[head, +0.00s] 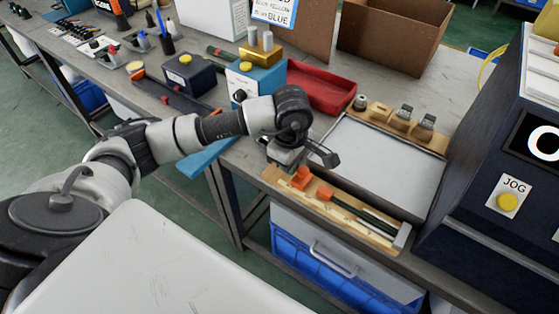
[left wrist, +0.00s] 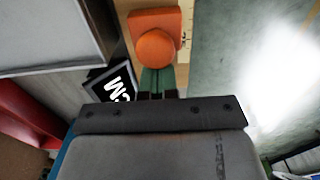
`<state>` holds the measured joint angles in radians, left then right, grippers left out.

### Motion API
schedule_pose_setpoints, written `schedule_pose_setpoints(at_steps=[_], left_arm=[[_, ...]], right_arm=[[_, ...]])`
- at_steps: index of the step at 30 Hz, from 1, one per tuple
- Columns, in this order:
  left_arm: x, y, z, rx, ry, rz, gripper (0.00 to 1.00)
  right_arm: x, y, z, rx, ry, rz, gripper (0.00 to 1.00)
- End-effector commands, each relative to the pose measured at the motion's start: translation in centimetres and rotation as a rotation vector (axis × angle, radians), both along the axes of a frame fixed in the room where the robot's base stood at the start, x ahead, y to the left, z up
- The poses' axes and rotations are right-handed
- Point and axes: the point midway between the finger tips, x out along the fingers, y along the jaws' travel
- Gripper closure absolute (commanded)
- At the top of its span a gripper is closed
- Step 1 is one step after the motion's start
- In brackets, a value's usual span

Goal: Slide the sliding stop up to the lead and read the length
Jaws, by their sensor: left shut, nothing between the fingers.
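A wooden measuring board (head: 281,184) lies along the bench's front edge, with a scale on it. The orange sliding stop (head: 301,178) with a knob is near its left end. In the left wrist view the stop (left wrist: 155,48) is right in front of the fingertips. A second orange piece (head: 325,192) lies to its right, at the end of dark lead lengths (head: 362,215) running to a grey end block (head: 402,236). My left gripper (left wrist: 157,94) is shut and empty beside the stop (head: 290,165); I cannot tell whether it touches. My right gripper is out of view.
A grey flat tray (head: 385,165) lies behind the board, with a wooden holder (head: 400,122) behind it. A red bin (head: 320,88) and blue box (head: 257,75) stand further back. A dark machine with a JOG button (head: 508,201) closes off the right.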

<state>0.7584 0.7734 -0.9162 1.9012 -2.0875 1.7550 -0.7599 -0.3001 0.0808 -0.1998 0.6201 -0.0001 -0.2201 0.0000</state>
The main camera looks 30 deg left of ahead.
Motion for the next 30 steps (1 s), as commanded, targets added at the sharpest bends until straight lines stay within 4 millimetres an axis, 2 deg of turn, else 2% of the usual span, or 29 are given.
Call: schedule_pose_setpoints(at_steps=[24,30], left_arm=[[-0.2,-2.9,0.0,0.0,0.0,-0.002,1.0],[-0.2,-2.9,0.0,-0.001,0.0,-0.001,1.0]], right_arm=[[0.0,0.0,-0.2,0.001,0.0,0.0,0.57],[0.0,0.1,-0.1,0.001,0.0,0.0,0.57]])
